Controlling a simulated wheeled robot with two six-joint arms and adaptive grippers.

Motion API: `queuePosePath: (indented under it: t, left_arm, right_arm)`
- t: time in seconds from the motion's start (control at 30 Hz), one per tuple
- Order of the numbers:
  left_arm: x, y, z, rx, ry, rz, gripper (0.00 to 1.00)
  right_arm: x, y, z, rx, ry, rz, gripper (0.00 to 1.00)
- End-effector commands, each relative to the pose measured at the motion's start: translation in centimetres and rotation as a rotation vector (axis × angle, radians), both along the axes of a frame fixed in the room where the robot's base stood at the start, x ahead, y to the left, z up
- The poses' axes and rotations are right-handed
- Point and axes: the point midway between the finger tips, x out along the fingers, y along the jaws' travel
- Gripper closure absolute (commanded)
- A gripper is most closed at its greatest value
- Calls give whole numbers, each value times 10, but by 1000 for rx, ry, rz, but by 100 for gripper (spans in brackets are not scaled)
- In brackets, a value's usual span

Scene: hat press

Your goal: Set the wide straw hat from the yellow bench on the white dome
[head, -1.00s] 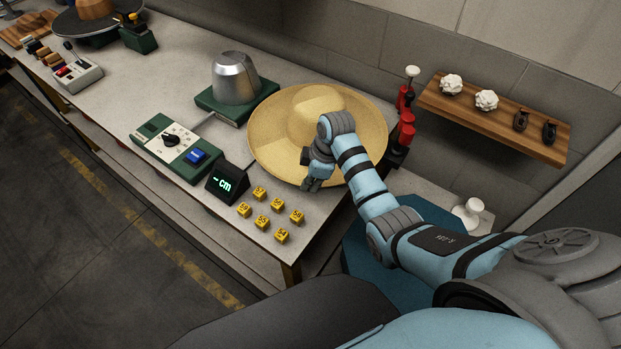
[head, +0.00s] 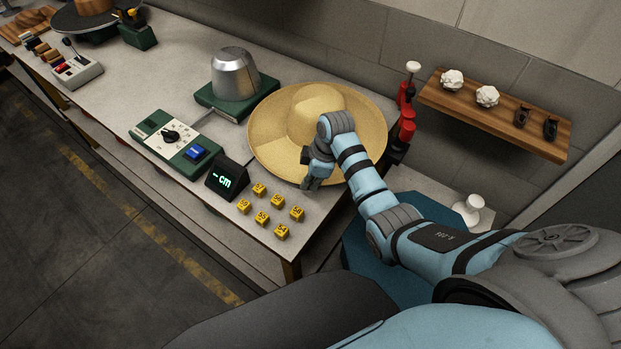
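A wide straw hat (head: 270,134), pale yellow with a rounded crown, is at the right end of a long grey-topped bench (head: 150,80). My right gripper (head: 313,183) points down at the near edge of its brim. The wrist and forearm cover part of the brim's right side. The fingers are small and dark here, so I cannot tell whether they are apart or closed on the brim. A silver metal dome (head: 235,74) on a green base stands left of the hat. I see no clearly white dome and no clearly yellow bench. My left gripper is out of view.
Another tan hat (head: 95,8) is at far left.

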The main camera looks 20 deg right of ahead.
Motion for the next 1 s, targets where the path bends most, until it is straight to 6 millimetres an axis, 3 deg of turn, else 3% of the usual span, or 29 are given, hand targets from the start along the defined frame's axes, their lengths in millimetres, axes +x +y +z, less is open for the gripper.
queuePosePath:
  t: [0.3, 0.47, 0.77, 0.87, 1.0]
  left_arm:
    - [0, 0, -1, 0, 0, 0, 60]
    - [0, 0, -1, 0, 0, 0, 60]
    - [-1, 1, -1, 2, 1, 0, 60]
    - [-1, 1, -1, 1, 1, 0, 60]
    - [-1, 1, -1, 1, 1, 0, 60]
  right_arm:
    - [0, 0, -3, 0, -1, 0, 100]
    - [0, 0, -3, 0, -1, 0, 73]
    - [0, 0, -3, 0, 0, 0, 71]
    - [-1, -2, 8, 0, -3, -1, 71]
    - [-6, -8, 37, -1, -5, 0, 71]
